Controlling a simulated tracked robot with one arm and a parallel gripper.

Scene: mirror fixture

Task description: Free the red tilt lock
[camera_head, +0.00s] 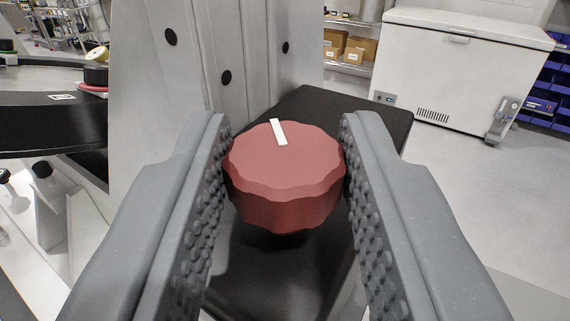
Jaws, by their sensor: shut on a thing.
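The red tilt lock (285,180) is a round knob with a scalloped rim, in the middle of the head camera view. A white mark on its top points away from me and slightly left. My gripper (285,165) has one grey finger on each side of the knob and is shut on it. The studded pads touch the left and right of its rim. The knob stands over a black block (300,110); its shaft and underside are hidden.
A pale grey upright panel (205,60) with dark round holes stands close behind and left of the knob. A black round table (50,115) is at the left. A white chest freezer (460,65) and shelves with boxes (355,48) stand farther back. Floor at the right is clear.

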